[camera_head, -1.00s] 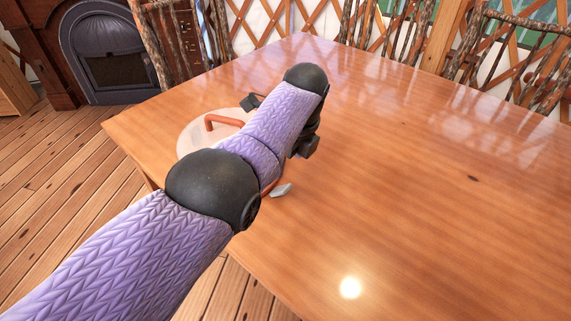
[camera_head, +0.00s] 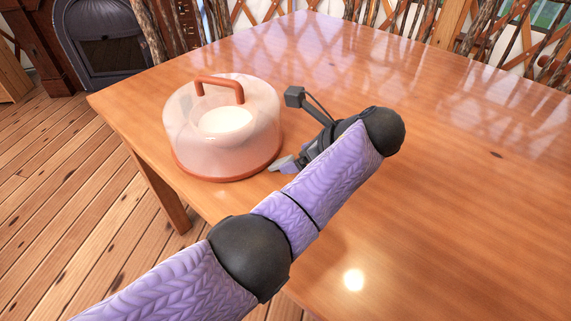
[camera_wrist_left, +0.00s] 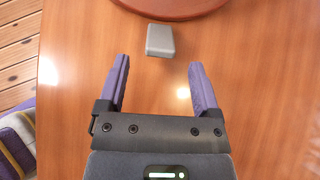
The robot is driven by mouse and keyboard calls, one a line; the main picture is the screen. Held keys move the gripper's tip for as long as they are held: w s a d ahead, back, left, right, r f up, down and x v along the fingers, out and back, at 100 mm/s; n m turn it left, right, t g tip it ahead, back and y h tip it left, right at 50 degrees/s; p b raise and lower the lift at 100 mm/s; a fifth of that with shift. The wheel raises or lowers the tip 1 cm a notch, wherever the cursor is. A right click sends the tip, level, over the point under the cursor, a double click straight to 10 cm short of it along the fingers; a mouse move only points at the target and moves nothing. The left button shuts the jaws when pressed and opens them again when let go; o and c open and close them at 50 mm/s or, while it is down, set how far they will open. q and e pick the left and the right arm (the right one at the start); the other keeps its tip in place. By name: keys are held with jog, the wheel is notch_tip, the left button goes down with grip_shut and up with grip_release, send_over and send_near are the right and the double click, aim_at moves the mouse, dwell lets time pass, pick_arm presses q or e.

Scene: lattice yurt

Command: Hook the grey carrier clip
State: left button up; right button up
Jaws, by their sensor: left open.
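The cake carrier has a clear dome (camera_head: 180,122), a red-brown arched handle (camera_head: 218,84) and a red-brown base (camera_head: 222,175). It stands at the table's left edge with something pale inside. The grey carrier clip (camera_head: 281,164) is low beside the base's right front. In the left wrist view the clip (camera_wrist_left: 160,40) lies just short of the base rim (camera_wrist_left: 150,13); I cannot tell whether they join. My left gripper (camera_wrist_left: 158,62) is open and empty, its purple fingers spread just short of the clip. In the head view my arm partly hides the gripper.
The wooden table (camera_head: 440,200) is bare to the right and behind the carrier. Branch-work chairs (camera_head: 400,15) stand along its far side. A dark stove (camera_head: 105,45) is on the floor at the far left.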

aim_at(289, 160)
pick_arm(q)
jog(key=b+x, duration=0.2)
jog(key=x, duration=0.2)
jog(key=shift+w+a+f, duration=0.1)
jog(key=shift+f, duration=0.25)
jog(key=shift+w+a, duration=0.15)
jog(key=shift+a, duration=0.05)
pick_arm(e)
jog(key=shift+s+a+f, duration=0.2)
jog(key=shift+s+f, duration=0.1)
jog(key=shift+f, duration=0.25)
jog(key=shift+s+a+f, duration=0.15)
jog(key=shift+s+f, duration=0.15)
jog(key=shift+f, duration=0.25)
